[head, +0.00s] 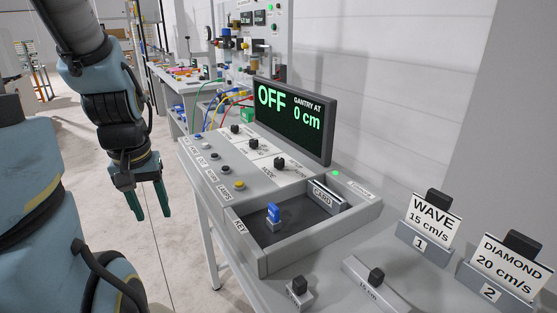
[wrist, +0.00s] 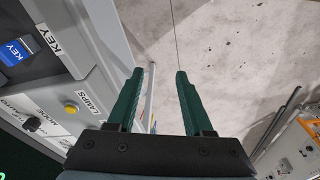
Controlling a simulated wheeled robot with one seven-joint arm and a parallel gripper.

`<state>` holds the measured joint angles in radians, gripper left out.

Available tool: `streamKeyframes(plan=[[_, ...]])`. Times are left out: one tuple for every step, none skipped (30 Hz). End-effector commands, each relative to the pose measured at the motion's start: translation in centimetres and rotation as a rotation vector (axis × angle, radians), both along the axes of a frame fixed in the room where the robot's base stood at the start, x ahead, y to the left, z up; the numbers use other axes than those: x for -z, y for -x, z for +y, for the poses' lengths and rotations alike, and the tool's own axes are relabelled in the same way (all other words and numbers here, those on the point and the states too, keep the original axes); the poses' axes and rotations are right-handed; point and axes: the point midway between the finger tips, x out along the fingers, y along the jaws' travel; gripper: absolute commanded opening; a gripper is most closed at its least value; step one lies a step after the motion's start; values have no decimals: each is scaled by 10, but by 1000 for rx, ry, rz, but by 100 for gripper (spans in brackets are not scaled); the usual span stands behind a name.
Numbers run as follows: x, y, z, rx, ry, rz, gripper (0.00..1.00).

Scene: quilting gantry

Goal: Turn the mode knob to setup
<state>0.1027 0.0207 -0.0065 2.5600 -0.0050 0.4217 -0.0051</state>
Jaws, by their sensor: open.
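The mode knob (head: 279,163) is a black knob on the sloped grey control panel (head: 222,160), beside a MODE label. It also shows in the wrist view (wrist: 32,124) at the lower left, near the yellow LAMPS button. Its setting is too small to read. My gripper (head: 151,205) hangs left of the panel's front edge, over the floor, apart from the knob. In the wrist view its green fingers (wrist: 160,75) are spread with nothing between them. The screen (head: 293,120) above the panel reads OFF, gantry at 0 cm.
Two more black knobs (head: 244,137) and a row of buttons share the panel. A tray (head: 263,265) with a blue key (head: 274,212) and a card (head: 325,194) adjoins it. WAVE (head: 432,222) and DIAMOND (head: 507,264) blocks stand right. Floor left of the console is clear.

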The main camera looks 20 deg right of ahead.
Motion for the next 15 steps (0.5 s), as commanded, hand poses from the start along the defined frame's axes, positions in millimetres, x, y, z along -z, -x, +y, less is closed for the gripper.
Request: streamKeyframes(plan=[[0,0,0,0,0,0,57],[0,-2,-1,-1,0,0,60],[-1,-6,-3,-2,1,0,64],[-1,-11,-6,-4,2,2,68],[-2,-17,-10,-7,4,4,71],[-4,-28,-18,-12,7,7,71],[-5,-38,-25,-20,9,12,71],[-8,-49,-34,-25,11,16,71],[-11,-65,-47,-38,15,23,71],[-14,-77,-59,-49,17,30,71],[-17,-89,-72,-58,20,36,71],[-21,-104,-90,-73,22,47,71],[-24,-115,-104,-86,23,53,71],[-27,-124,-118,-98,24,61,71],[-32,-136,-137,-114,24,68,71]])
